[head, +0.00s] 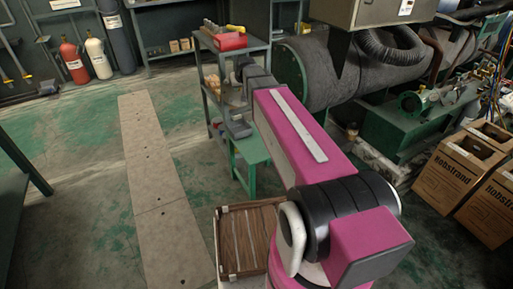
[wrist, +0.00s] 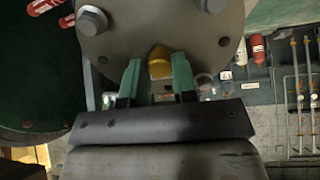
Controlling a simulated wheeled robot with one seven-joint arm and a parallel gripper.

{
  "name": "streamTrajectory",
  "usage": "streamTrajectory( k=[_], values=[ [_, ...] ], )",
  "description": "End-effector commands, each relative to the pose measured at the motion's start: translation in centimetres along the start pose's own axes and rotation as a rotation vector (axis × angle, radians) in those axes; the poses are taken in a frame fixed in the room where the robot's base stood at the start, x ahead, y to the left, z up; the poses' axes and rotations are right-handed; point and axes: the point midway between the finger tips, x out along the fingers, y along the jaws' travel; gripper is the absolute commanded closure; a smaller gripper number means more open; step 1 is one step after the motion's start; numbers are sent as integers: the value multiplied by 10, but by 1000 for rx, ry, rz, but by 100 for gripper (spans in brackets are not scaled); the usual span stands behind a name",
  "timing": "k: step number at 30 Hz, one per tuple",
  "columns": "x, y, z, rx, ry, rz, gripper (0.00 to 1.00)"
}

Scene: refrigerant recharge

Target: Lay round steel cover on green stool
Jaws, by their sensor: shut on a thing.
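The round steel cover (wrist: 150,22) fills the top of the wrist view, a grey disc with bolt heads near its rim and a yellow piece at its middle. My gripper (wrist: 157,68) has its two green fingers closed on the cover at the yellow piece; the exact contact is partly hidden. The cover is held off any support that I can see. The green stool (head: 252,150) stands on the floor below my arm in the head view, partly hidden by it.
A grey shelf cart (head: 205,85) with a red bin (head: 229,41) stands beside the stool. A large dark tank (head: 330,70) lies behind my arm. A wooden slatted crate (head: 245,240) is near my base. Cardboard boxes (head: 458,175) stand at right. The floor at left is open.

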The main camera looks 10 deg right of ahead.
Motion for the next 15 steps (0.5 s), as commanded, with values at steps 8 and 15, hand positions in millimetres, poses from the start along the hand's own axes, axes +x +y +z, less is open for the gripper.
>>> streamTrajectory(
  k=[8,15],
  values=[
    [46,-35,101,-91,-449,-42,100],
    [56,-51,153,-140,-615,-50,100]
  ],
)
